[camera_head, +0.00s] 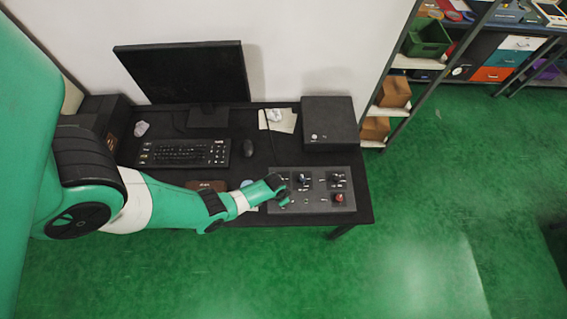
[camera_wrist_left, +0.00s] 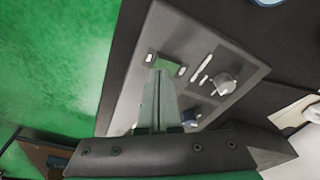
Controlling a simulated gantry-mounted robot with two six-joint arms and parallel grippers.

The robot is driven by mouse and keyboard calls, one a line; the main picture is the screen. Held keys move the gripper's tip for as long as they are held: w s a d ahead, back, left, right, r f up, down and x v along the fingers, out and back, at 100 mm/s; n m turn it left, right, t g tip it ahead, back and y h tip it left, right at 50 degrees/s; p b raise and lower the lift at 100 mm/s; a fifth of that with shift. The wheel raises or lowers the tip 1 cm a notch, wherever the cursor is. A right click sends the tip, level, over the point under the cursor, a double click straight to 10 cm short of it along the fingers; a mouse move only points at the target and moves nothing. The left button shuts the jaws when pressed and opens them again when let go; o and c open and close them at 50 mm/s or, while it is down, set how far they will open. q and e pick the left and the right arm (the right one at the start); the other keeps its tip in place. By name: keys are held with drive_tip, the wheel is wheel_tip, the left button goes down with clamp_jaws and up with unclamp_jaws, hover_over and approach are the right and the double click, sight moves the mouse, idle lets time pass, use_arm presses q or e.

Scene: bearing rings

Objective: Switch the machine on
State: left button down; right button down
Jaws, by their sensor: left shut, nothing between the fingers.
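The grey control panel (camera_head: 318,207) lies at the front right of the black desk and carries several knobs and switches. My left gripper (camera_head: 284,198) is over the panel's left part. My right gripper is in neither view.
A red knob (camera_head: 338,198) and a blue knob (camera_head: 301,180) stand on the panel. A dark box (camera_head: 330,124) is behind it. A keyboard (camera_head: 183,153), mouse (camera_head: 248,148) and monitor (camera_head: 183,72) are to the left. The green floor right of the desk is clear.

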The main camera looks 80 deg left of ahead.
use_arm(q)
drive_tip(key=shift+f+b, duration=0.85)
drive_tip(key=shift+f, duration=0.05)
idle(0.6)
drive_tip(key=shift+r, duration=0.1)
wheel_tip(320, 180, up, 7)
drive_tip(key=p, duration=0.7)
